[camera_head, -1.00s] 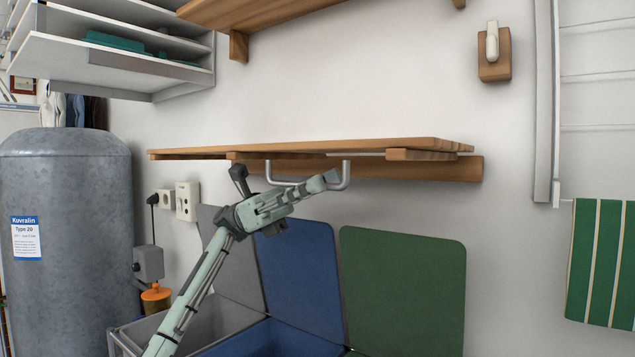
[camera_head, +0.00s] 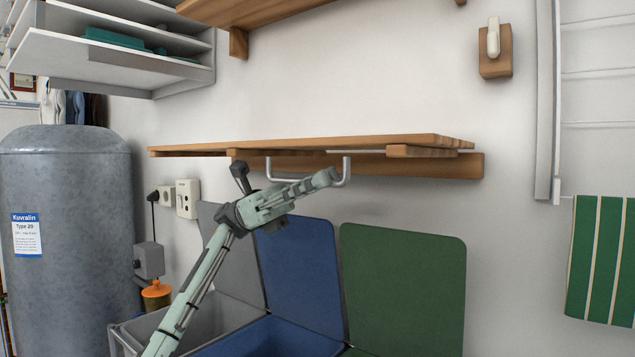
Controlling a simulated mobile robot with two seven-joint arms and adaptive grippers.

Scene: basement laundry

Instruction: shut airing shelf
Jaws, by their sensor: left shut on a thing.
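The airing shelf (camera_head: 310,143) is a flat wooden board standing out level from the wall in the middle of the view. A U-shaped metal handle (camera_head: 346,172) hangs under its front edge. My left gripper (camera_head: 328,180) reaches up from below, and its fingers are shut on the handle's lower bar near the right end. The fingers hide part of that bar. My right gripper is out of view.
Below stand bins with raised grey, blue (camera_head: 302,270) and green (camera_head: 403,285) lids, close under my left arm. A grey tank (camera_head: 70,230) stands at left. Another wooden shelf (camera_head: 270,12) is above. A striped towel (camera_head: 600,260) hangs at right. The wall between the shelves is clear.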

